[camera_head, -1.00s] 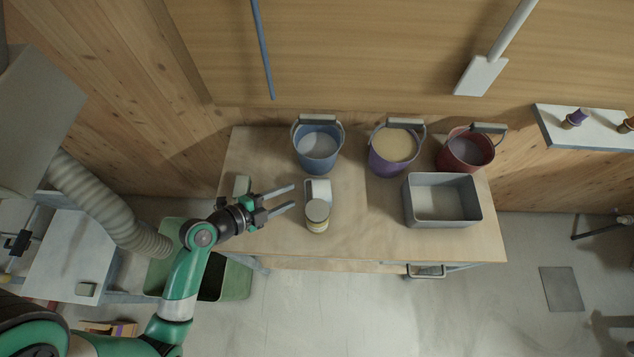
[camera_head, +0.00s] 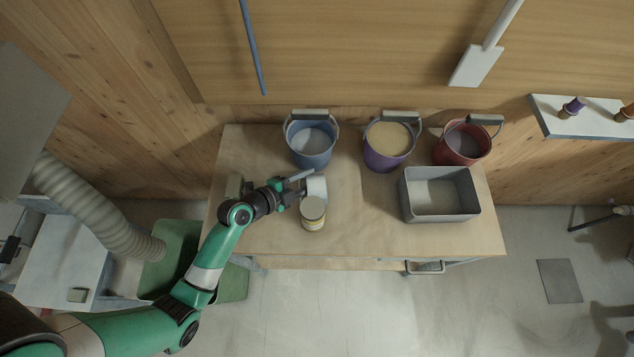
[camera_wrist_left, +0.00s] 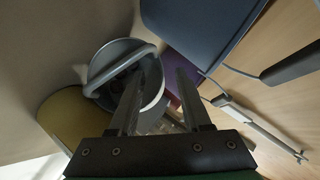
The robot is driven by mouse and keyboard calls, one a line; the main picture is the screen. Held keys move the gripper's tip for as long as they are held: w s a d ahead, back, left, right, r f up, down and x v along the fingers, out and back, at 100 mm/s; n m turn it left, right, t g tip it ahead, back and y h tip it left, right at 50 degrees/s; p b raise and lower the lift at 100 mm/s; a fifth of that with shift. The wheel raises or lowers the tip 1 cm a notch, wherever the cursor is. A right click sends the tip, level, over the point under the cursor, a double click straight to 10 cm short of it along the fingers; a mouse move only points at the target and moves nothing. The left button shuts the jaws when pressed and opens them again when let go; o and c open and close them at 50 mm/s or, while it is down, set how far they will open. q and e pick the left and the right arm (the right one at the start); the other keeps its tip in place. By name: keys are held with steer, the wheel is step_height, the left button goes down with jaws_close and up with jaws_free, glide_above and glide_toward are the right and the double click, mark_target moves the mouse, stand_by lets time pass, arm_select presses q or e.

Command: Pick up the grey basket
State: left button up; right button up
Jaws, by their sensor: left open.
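The grey basket (camera_head: 411,208) is an open, rectangular bin standing upright at the right end of the wooden table, and it looks empty. My left gripper (camera_head: 306,184) is over the left half of the table, well to the left of the basket and apart from it. It is open, with its fingers by a small white container (camera_head: 318,187). The left wrist view shows its two spread fingers (camera_wrist_left: 158,100) in front of a round grey vessel with a curved handle (camera_wrist_left: 110,75). I cannot tell which vessel this is. My right gripper is not in view.
A lidded can (camera_head: 313,213) stands just below the gripper. Blue (camera_head: 311,152), purple (camera_head: 388,160) and red (camera_head: 462,155) buckets line the table's back edge. The table (camera_head: 360,225) is clear between the can and the basket.

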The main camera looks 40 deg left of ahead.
arm_select(q)
steer(key=shift+x, duration=0.75)
jaws_close()
steer(key=shift+r, duration=0.1)
steer(key=shift+s+a+r, duration=0.15)
steer(key=shift+a+r, duration=0.05)
steer(key=shift+a, duration=0.05)
steer(key=s+a+r+p, duration=0.7)
steer(key=a+p, duration=0.3)
steer(key=p, duration=0.3)
steer(key=shift+s+a+r+p, duration=0.25)
steer(key=shift+s+a+p, duration=0.15)
steer(key=shift+s, duration=0.1)
